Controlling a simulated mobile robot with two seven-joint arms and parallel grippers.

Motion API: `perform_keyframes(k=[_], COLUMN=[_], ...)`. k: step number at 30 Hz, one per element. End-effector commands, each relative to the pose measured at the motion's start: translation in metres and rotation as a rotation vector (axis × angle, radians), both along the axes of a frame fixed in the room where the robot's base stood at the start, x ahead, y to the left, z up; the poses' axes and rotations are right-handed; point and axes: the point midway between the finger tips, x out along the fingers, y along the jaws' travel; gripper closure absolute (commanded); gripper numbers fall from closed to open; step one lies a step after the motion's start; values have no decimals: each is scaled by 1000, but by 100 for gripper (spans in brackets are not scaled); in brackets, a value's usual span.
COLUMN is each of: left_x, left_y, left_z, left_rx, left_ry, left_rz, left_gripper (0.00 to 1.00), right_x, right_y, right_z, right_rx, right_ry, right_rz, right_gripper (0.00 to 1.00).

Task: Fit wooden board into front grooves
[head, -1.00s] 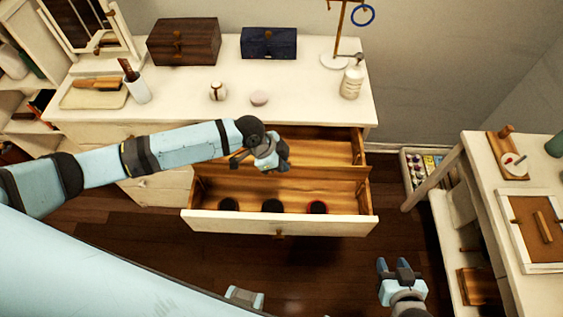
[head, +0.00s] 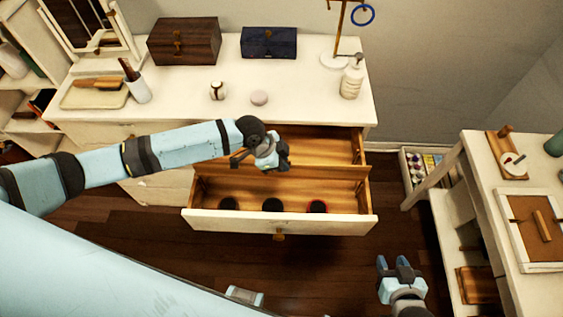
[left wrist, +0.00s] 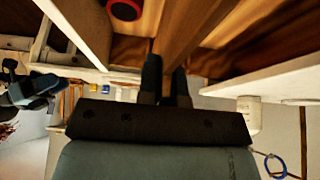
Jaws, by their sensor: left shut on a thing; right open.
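The open drawer (head: 235,219) of the white dresser has a wooden inside. A thin wooden board (head: 325,175) stands crosswise in it, dividing a front space from a back one. My left gripper (head: 272,163) is over the drawer and shut on the board's upper edge. In the left wrist view the board (left wrist: 192,40) runs up from between the fingers (left wrist: 166,85). The grooves are too small or hidden to make out, so I cannot tell whether the board sits in them. My right gripper (head: 393,264) is open and empty, low over the floor at the right.
Three dark round items, among them a red-rimmed one (head: 316,206), lie in the drawer's front space. The dresser top (head: 190,110) holds boxes, a bottle and small jars. A white side table (head: 490,200) stands at the right. Floor in front is clear.

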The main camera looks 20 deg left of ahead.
Motion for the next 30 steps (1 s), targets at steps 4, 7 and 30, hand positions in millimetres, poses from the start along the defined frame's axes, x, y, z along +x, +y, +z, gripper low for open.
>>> perform_keyframes(k=[4,7,30], left_x=[0,0,0], left_y=[0,0,0], left_z=[1,1,-8], left_rx=[-1,0,-1], left_ry=[0,0,0], left_rz=[0,0,0], left_gripper=[100,100,100], right_x=[0,0,0], right_y=[0,0,-1], right_z=[0,1,0], right_rx=[-1,-1,-1], right_ry=[2,3,0], right_rz=[0,-1,-1], right_gripper=[57,57,57])
